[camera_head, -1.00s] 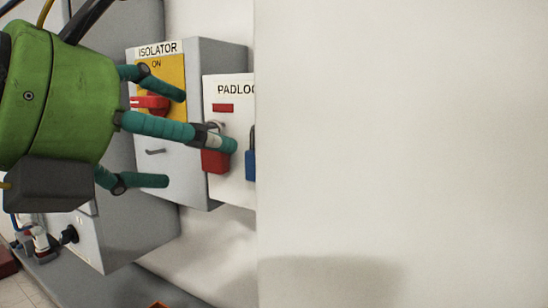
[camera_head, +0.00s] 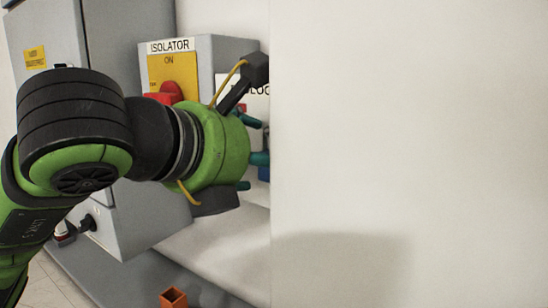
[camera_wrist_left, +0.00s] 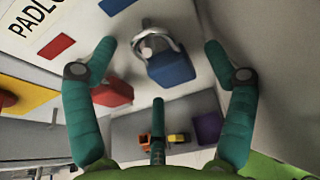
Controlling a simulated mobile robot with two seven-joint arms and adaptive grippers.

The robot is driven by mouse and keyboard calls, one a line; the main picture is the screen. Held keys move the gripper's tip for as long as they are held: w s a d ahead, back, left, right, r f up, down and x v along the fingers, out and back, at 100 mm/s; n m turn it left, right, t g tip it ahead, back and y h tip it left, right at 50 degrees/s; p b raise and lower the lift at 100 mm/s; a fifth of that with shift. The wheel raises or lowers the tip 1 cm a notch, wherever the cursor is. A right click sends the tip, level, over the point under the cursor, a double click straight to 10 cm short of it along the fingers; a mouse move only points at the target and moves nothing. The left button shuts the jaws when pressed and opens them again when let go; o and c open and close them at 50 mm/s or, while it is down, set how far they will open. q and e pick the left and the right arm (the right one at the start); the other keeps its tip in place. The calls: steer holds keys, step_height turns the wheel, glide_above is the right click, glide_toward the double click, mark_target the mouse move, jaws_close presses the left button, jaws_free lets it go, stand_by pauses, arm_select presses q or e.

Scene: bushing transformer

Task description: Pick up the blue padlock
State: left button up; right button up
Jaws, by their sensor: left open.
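The blue padlock (camera_wrist_left: 171,68) hangs by its silver shackle on the padlock board, seen in the left wrist view between my spread fingers. In the head view only a sliver of the blue padlock (camera_head: 263,174) shows, mostly behind my gripper. My left gripper (camera_head: 257,155) is open and empty in front of the board. Its teal fingers (camera_wrist_left: 159,62) lie to either side of the blue padlock in the wrist view, with a third finger below it. I cannot tell whether any finger touches it. My right gripper is not in view.
A red padlock (camera_wrist_left: 112,92) hangs beside the blue one, near one finger. A plain wall (camera_head: 400,150) stands close on the right. The grey isolator box (camera_head: 222,50) is on the left. An orange box (camera_head: 173,298) and a purple box (camera_wrist_left: 207,128) sit below.

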arm_select(q)
steer(key=shift+s, duration=0.1)
steer(key=shift+c, duration=1.3)
steer(key=c, duration=1.1)
steer(key=shift+r, duration=0.1)
steer(key=shift+a+r+b, duration=0.1)
steer(key=shift+r+b, duration=0.25)
steer(key=shift+r, duration=0.1)
steer(key=s+a+r+b, duration=0.1)
steer(key=s+a+b, duration=0.1)
steer(key=s+a, duration=0.3)
steer(key=s+a+r+b, duration=0.1)
steer(key=s+a+b, duration=0.2)
steer(key=s, duration=0.7)
steer(key=shift+a, duration=0.95)
steer(key=shift+f, duration=0.1)
